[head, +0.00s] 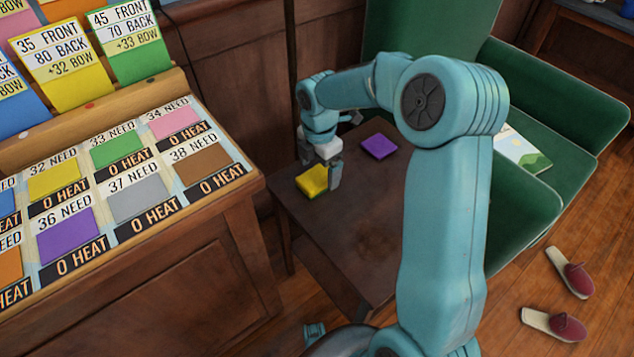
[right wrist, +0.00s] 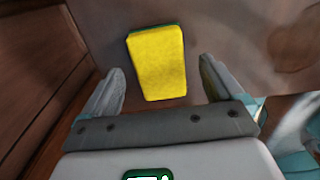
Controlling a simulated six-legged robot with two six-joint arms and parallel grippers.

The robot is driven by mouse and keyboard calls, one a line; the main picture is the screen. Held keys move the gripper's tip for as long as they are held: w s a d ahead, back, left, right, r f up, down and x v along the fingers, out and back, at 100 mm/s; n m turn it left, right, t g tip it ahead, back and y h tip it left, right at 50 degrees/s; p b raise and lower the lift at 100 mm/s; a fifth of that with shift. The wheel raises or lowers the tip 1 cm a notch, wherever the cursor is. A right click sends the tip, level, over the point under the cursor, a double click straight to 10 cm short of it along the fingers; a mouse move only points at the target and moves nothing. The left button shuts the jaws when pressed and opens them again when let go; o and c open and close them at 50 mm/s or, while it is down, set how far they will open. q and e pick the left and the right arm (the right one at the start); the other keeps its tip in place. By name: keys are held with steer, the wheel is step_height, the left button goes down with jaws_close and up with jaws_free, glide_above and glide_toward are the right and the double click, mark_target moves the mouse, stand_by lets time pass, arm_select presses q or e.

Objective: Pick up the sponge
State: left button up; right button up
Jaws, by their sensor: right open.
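A yellow sponge with a thin green side (head: 311,182) lies on the small dark wooden side table (head: 370,230), near its left edge. In the right wrist view the sponge (right wrist: 157,62) lies ahead of the jaws, roughly centred between the fingers. My right gripper (head: 322,181) is just above or beside the sponge in the head view. It also shows in the right wrist view (right wrist: 160,85), its two fingers spread wide with nothing held between them. I cannot tell whether a finger touches the sponge. My left gripper is not in view.
A purple flat block (head: 379,146) lies farther back on the side table. A green armchair (head: 530,90) stands behind and right. A wooden cabinet with coloured cards (head: 120,190) stands at left. Two slippers lie on the floor at right. The table's front half is clear.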

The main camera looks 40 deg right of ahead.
mark_target(319, 174)
step_height(319, 174, down, 2)
steer(key=shift+f, duration=0.25)
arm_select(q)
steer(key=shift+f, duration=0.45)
arm_select(e)
steer(key=shift+r, duration=0.1)
steer(key=c, duration=1.1)
arm_select(q)
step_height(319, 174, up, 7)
steer(key=p, duration=0.6)
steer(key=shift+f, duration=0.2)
arm_select(e)
step_height(319, 174, up, 20)
